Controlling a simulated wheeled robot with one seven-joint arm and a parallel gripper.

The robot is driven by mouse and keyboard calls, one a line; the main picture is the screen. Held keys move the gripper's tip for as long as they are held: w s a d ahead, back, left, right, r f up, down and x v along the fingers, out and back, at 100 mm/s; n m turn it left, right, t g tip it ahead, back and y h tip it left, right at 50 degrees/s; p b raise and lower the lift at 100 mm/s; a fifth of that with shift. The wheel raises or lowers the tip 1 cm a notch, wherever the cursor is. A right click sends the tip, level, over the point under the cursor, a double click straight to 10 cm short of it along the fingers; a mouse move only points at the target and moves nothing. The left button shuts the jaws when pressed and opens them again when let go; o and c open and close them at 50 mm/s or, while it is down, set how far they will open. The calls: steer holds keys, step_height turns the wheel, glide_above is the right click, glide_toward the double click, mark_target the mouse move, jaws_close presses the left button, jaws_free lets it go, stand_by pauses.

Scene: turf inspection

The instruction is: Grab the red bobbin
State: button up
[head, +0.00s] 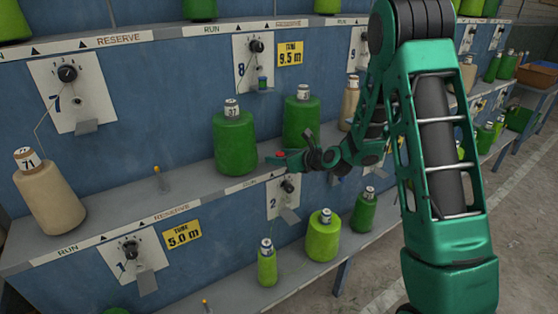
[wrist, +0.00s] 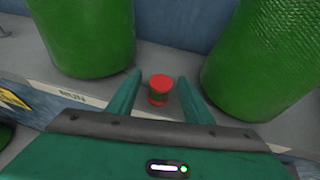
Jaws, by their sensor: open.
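The small red bobbin (wrist: 161,84) stands upright on the grey shelf in the wrist view, with a darker band around its middle. In the head view a bit of its red top (head: 280,154) shows beside my gripper. My gripper (wrist: 158,86) is open, with one green finger on each side of the bobbin. I see no clear contact, and gaps show between the fingers and the bobbin. In the head view my gripper (head: 284,160) is low at the shelf's front edge, between two large green spools.
One green spool (head: 235,142) stands left of my gripper and another (head: 301,120) behind it. A beige cone (head: 48,192) stands at the far left of the shelf. Light green spools (head: 323,235) stand on the lower shelf. Small orange-tipped pegs (head: 157,172) rise from the shelf.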

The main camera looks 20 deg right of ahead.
steer(key=c, duration=1.1)
